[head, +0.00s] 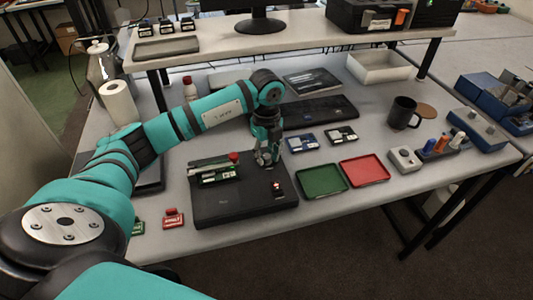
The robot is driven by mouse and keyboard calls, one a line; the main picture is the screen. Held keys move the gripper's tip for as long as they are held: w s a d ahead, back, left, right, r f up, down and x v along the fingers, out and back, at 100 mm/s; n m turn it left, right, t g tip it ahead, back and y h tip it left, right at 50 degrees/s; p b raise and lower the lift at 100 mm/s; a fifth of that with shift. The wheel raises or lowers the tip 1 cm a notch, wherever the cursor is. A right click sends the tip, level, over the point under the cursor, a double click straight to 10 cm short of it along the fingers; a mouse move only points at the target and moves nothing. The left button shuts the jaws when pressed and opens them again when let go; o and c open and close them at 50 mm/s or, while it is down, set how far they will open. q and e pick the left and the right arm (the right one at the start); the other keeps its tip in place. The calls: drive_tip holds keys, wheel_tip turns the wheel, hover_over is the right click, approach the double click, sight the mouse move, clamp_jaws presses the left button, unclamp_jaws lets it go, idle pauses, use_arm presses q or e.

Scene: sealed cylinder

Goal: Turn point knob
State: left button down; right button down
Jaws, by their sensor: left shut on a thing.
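A black box (232,208) lies on the table, with a small device with green and white parts and a red button (234,157) at its back left. A small dark block with a lit red spot (277,187) is on its right part. My left gripper (267,160) points down at the back right of the box, shut on a small part there. I take this part to be the point knob; the fingers mostly hide it, and its angle cannot be read. My right gripper is not in view.
A green tray (321,180) and a red tray (364,171) lie right of the box. Behind are a blue card (301,142), a keyboard (315,110) and a dark mug (402,113). Red tags (173,218) lie at the front left edge. A raised shelf (215,40) spans the back.

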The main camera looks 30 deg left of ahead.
sight(266, 156)
use_arm(q)
drive_tip(key=shift+w+r, duration=0.1)
drive_tip(key=c, duration=1.1)
unclamp_jaws()
drive_tip(key=shift+o, duration=0.2)
wheel_tip(266, 156, up, 12)
